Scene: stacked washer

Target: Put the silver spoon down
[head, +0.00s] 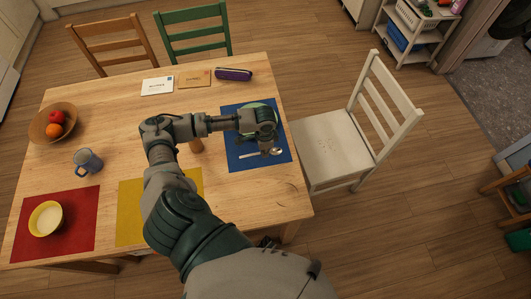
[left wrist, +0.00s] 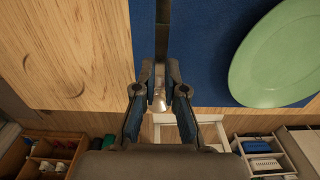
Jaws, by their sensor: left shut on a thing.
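The silver spoon (head: 276,151) is low at the blue placemat (head: 240,162), by the table's right end. My left gripper (head: 266,146) is shut on the spoon, and its fingers partly cover it. In the left wrist view, the two fingertips (left wrist: 155,75) close around a narrow metal piece, the spoon (left wrist: 163,38), with the blue placemat (left wrist: 210,40) behind it. Whether the spoon touches the mat cannot be told. My right gripper is not in view.
A green plate (left wrist: 276,62) lies on the blue mat close to the gripper. A white chair (head: 335,145) stands right of the table (head: 110,120). A purple case (head: 233,74), envelopes (head: 194,79), a mug (head: 88,161) and a fruit bowl (head: 40,122) stand farther off.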

